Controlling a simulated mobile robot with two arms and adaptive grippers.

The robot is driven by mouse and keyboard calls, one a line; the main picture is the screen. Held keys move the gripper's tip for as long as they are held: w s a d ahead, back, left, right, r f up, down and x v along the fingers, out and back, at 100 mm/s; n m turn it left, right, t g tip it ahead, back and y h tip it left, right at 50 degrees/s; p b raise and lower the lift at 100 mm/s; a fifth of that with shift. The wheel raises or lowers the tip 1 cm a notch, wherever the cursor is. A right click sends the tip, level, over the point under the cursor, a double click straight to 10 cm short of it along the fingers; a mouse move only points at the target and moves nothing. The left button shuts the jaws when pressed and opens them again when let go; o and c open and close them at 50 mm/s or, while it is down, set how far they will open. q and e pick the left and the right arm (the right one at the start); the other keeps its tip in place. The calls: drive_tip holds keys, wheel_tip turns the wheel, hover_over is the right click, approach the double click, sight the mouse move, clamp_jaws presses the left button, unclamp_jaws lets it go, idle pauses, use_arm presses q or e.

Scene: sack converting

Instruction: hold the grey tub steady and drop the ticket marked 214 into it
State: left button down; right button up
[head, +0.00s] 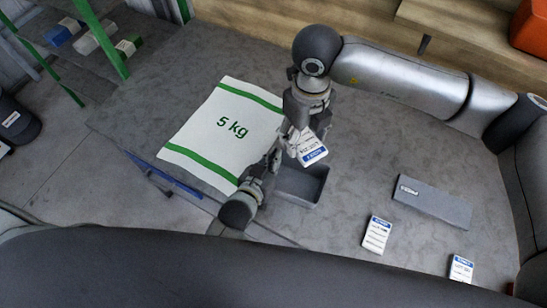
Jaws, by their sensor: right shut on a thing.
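The grey tub (318,190) stands on the grey table, open side up. My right gripper (303,132) is above the tub, pointing down, shut on a white ticket with a blue band (313,152). The ticket hangs tilted over the tub's far part and hides some of its rim; its number is too small to read surely. My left gripper (273,160) is at the tub's left side, close to its wall. Whether its fingers are shut on the wall cannot be told.
Two more blue-banded tickets lie on the table, one right of the tub (377,235) and one at the lower right (461,269). A grey labelled block (432,201) lies to the right. A white 5 kg sack (222,130) with green stripes lies left.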

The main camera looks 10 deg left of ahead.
drive_tip(key=shift+f, duration=0.1)
idle(0.4)
wheel_tip(320, 180, down, 12)
idle(1.4)
drive_tip(key=shift+f, duration=0.1)
drive_tip(key=o, duration=1.2)
wheel_tip(320, 180, up, 12)
